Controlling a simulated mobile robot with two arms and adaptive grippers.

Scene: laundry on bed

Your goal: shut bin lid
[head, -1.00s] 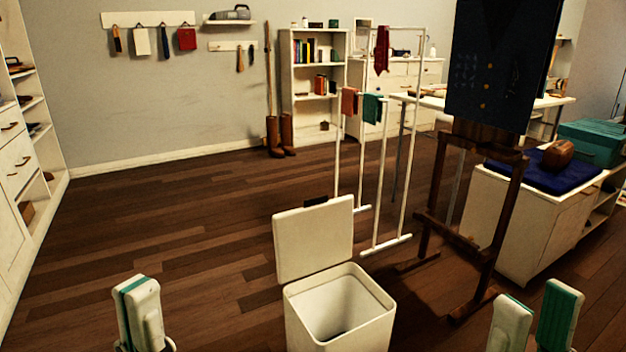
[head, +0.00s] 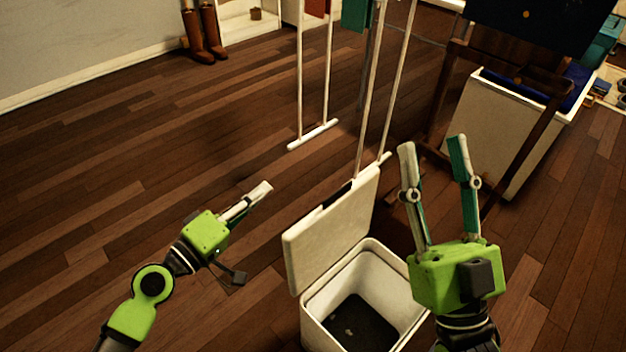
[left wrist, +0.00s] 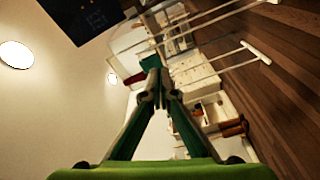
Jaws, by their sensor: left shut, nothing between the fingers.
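The white bin (head: 318,318) stands on the floor in front of me in the head view. Its lid (head: 330,232) is open and stands up on the bin's far left side, tilted back. The inside of the bin shows a dark bottom. My left gripper (head: 262,190) is shut and empty, to the left of the lid and apart from it. In the left wrist view its fingertips (left wrist: 155,78) meet, with no bin in sight. My right gripper (head: 432,145) is open and empty, above and to the right of the bin.
A white drying rack (head: 312,135) stands just behind the lid. A wooden stand (head: 435,115) with dark clothing and a white cabinet (head: 500,135) are at the back right. Brown boots (head: 204,35) stand by the wall. The floor (head: 130,150) at left is clear.

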